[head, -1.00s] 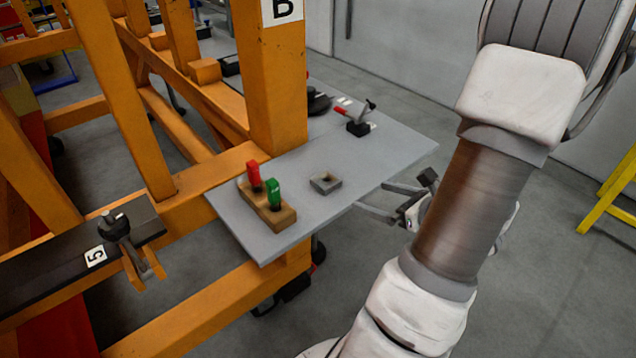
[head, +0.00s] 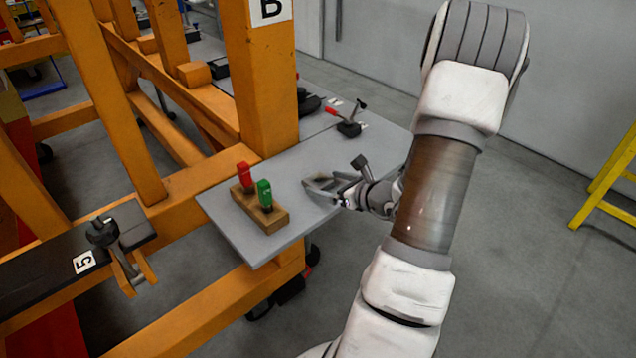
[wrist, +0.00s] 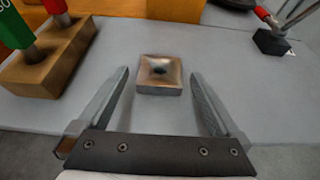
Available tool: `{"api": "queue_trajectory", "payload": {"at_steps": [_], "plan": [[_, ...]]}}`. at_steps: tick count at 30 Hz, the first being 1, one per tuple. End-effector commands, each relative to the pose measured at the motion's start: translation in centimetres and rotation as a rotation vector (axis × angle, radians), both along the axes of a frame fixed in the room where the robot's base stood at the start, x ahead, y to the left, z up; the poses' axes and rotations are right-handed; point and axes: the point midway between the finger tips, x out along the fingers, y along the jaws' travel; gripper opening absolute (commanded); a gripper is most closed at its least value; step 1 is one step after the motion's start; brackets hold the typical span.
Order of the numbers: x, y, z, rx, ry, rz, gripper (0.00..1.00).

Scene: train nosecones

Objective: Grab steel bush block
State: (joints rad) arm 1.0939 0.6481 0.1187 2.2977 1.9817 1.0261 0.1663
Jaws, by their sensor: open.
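The steel bush block (wrist: 160,75) is a small square metal block with a dark hole in its top. In the wrist view it lies on the grey table, just ahead of and between my two fingers. My gripper (wrist: 160,85) is open, and no contact with the block shows. In the head view my gripper (head: 318,187) is low over the table, and the block is mostly hidden by the fingers there.
A wooden holder (head: 272,218) with a red and a green handled tool stands left of my gripper. A toggle clamp (head: 348,127) is at the back right.

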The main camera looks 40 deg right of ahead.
Motion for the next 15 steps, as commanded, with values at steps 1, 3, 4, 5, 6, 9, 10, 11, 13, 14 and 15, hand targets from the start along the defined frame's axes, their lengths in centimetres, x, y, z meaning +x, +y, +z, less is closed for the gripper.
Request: {"api": "queue_trajectory", "payload": {"at_steps": [1, 3, 4, 5, 6, 9, 10, 11, 13, 14, 15], "plan": [[0.8, 0.1, -0.4, 0.002, -0.001, 0.002, 1.00], [1.6, 0.1, -0.7, 0.000, -0.001, 0.002, 1.00], [1.8, 0.1, -0.8, 0.000, -0.001, 0.001, 1.00], [2.0, 0.1, -0.9, 0.000, 0.000, 0.001, 1.00], [2.2, 0.2, -1.0, 0.000, 0.000, 0.001, 1.00], [2.4, 0.2, -1.0, 0.000, 0.000, 0.000, 1.00], [2.3, 0.2, -1.0, 0.000, 0.000, 0.000, 1.00], [2.3, 0.1, -1.0, -0.001, 0.000, 0.000, 1.00], [2.3, 0.1, -1.0, -0.001, 0.000, 0.000, 1.00], [2.3, 0.1, -1.0, -0.001, 0.000, 0.000, 0.96], [2.3, 0.1, -1.0, 0.000, 0.000, 0.000, 0.89]]}}
